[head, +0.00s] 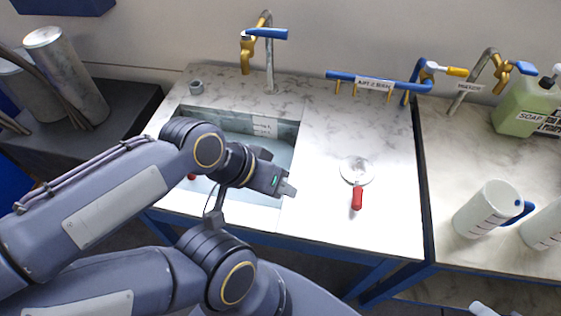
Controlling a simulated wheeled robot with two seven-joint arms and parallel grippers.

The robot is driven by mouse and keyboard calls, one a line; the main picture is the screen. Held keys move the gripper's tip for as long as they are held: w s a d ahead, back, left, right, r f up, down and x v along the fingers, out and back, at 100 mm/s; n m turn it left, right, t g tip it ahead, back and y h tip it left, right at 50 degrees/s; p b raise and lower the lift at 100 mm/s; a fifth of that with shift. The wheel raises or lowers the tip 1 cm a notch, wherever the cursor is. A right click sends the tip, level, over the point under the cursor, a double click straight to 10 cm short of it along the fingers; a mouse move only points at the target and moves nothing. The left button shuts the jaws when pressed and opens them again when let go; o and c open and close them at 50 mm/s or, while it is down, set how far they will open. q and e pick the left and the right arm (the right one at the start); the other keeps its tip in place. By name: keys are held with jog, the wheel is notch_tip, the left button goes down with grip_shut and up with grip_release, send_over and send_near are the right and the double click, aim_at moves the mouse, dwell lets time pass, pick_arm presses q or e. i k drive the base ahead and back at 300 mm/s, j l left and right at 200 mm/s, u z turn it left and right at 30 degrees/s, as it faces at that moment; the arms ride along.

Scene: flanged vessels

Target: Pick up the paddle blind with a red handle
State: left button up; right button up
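The paddle blind has a pale round disc (357,169) and a red handle (357,198) that points toward the front edge. It lies flat on the marble counter to the right of the sink, fully in sight. My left gripper (289,187) is over the right part of the sink, to the left of the paddle blind and clearly apart from it. Its fingers are small and seen from the side, so their opening is unclear; I see nothing held. My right gripper is not seen.
The sink (290,134) is partly hidden by my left arm; a small red bit (191,177) shows beside it. A gold tap (268,60) stands behind. A blue rail (350,75) runs along the back. White jugs (485,210) stand right. Counter around the blind is clear.

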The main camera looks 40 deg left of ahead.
aim_at(359, 171)
jog(key=k+u, duration=0.1)
jog(key=u, duration=1.55)
jog(key=l+u, duration=0.15)
jog(key=u, duration=0.25)
jog(key=k+l+u, duration=0.1)
jog(key=u, duration=0.35)
jog(key=k+l+u, duration=0.1)
jog(key=u, duration=0.3)
jog(key=k+l+u, duration=0.1)
jog(key=u, duration=0.3)
jog(key=k+l, duration=0.25)
jog(key=k, duration=0.15)
jog(key=k+l, duration=0.25)
jog(key=k, duration=0.15)
